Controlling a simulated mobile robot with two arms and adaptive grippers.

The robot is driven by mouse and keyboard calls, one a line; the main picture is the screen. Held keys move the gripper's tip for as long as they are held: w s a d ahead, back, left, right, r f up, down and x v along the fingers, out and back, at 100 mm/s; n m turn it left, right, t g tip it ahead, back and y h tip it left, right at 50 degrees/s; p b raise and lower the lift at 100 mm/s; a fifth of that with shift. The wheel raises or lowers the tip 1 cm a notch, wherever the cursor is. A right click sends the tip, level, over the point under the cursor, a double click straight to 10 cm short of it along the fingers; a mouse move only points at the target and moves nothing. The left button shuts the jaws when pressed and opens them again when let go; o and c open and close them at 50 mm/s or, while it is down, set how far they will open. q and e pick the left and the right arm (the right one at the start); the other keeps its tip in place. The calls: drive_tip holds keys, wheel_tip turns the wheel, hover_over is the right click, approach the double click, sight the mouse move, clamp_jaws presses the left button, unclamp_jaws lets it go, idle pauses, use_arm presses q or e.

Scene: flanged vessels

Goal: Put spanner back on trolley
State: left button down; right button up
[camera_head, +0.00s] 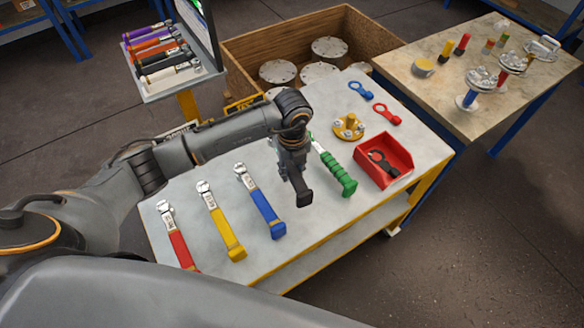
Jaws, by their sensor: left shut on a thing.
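My left gripper (291,163) points down over the middle of the trolley top (323,232). It is shut on a black-handled spanner (304,198), whose handle end shows just in front of the fingers. Most of this spanner is hidden by the gripper. I cannot tell whether it touches the top. To its left lie a blue spanner (262,206), a yellow spanner (224,228) and a red spanner (178,241). A green spanner (334,169) lies close to its right. My right gripper is not in view.
A red bin (383,172) with a black tool, a yellow flanged piece (349,127), and blue and red ring tools (384,115) sit on the trolley's right. A wooden crate (352,30) stands behind. A bench (430,95) is at right, a spanner tray (190,84) back left.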

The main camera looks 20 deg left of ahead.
use_arm(q)
drive_tip(key=shift+f+b, duration=2.9)
drive_tip(key=shift+f, duration=1)
drive_tip(key=shift+f+b, duration=0.3)
drive_tip(key=shift+f, duration=0.1)
drive_tip(key=shift+c, duration=2.3)
unclamp_jaws()
drive_tip(key=shift+r+p, duration=2.75)
drive_tip(key=shift+r, duration=0.8)
drive_tip(key=shift+f, duration=0.1)
